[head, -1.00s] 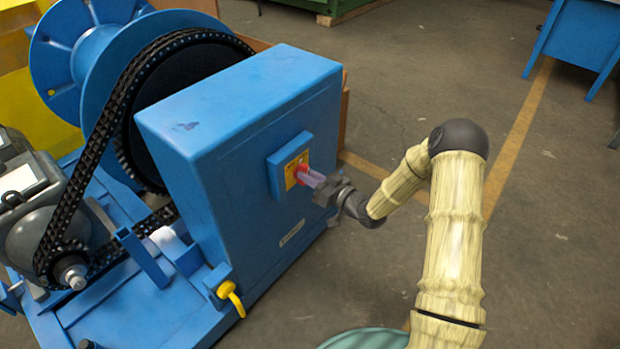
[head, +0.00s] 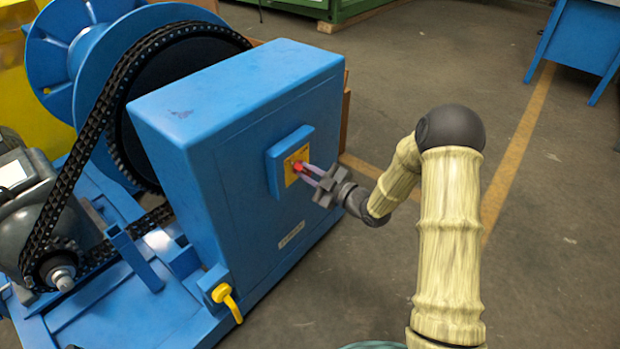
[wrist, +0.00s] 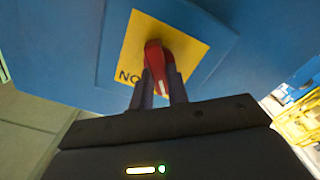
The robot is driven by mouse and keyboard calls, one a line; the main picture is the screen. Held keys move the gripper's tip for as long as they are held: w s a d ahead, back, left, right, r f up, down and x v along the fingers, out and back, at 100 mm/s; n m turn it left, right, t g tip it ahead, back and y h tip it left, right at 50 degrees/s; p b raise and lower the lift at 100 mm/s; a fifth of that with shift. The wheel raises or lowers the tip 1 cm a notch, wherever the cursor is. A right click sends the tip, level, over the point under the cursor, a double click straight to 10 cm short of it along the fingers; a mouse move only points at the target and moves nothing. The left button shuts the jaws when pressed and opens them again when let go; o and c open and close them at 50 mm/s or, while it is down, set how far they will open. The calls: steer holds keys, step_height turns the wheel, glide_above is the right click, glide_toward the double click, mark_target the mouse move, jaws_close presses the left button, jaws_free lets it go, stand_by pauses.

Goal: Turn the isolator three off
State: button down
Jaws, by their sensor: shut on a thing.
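The isolator is a red handle (head: 298,166) on a yellow plate (head: 291,172), set on a raised blue panel on the face of the blue cabinet (head: 240,200). The wrist view shows the red handle (wrist: 154,58) against the yellow plate (wrist: 187,50), where letters partly show beside the handle. My gripper (head: 307,173) reaches the panel from the right. Its two fingers (wrist: 160,82) are shut on the red handle, one on each side. The fingers and the gripper body hide the lower part of the plate in the wrist view.
A yellow lever (head: 228,300) sticks out low on the cabinet's front corner. A chain (head: 85,165) and sprocket run on the left beside a blue reel. Open floor (head: 400,100) lies right of the cabinet, and a blue table (head: 585,45) stands at the far right.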

steer(key=shift+d+f+n+b, duration=0.1)
steer(key=shift+f+n+b, duration=0.1)
steer(key=shift+n+b, duration=0.4)
steer(key=c, duration=1.4)
jaws_free()
steer(key=shift+s+r, duration=0.1)
steer(key=shift+o, duration=0.2)
steer(key=p+v, duration=0.3)
steer(key=v, duration=1.4)
steer(key=shift+s, duration=0.1)
